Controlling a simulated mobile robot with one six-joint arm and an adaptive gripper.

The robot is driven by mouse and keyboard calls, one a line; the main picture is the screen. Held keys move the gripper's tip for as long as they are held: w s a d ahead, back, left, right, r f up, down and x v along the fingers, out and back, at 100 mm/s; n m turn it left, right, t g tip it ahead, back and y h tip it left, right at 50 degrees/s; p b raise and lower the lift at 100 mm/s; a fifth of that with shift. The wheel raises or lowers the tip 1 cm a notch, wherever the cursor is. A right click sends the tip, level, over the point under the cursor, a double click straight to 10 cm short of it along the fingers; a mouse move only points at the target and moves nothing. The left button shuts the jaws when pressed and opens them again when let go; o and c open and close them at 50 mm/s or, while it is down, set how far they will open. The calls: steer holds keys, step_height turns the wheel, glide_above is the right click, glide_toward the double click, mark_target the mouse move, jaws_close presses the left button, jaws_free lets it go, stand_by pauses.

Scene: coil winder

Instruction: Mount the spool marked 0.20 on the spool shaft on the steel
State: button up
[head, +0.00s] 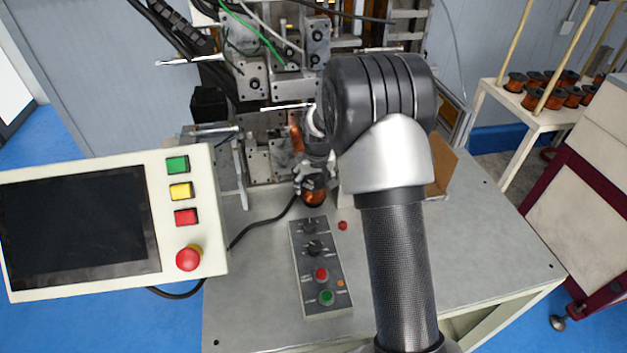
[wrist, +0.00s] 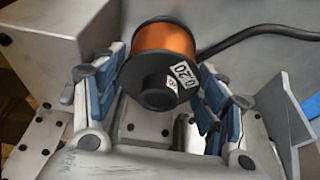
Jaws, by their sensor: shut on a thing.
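The spool marked 0.20 (wrist: 165,52) is black-flanged with copper wire, and its label faces the wrist camera. My gripper (wrist: 160,75) is shut on this spool, with blue-padded fingers on either side of it. In the head view the spool (head: 313,192) shows below my gripper (head: 314,178), above the table behind the control box. My arm hides part of the winder there. I cannot make out the spool shaft clearly in either view.
The coil winder (head: 270,85) stands behind my gripper. A control box (head: 320,268) with knobs and buttons lies on the table (head: 455,255). A screen panel (head: 85,225) stands at left. A rack (head: 545,118) holding several copper spools is at right.

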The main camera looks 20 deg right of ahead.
steer(key=shift+f+b, duration=0.4)
steer(key=shift+f, duration=0.2)
steer(key=shift+f, duration=0.1)
steer(key=o, duration=1.8)
steer(key=v, duration=1)
steer(key=shift+a+r, duration=0.15)
steer(key=shift+r, duration=0.2)
steer(key=shift+s+a+r, duration=0.15)
steer(key=shift+s+r, duration=0.1)
steer(key=shift+r, duration=0.3)
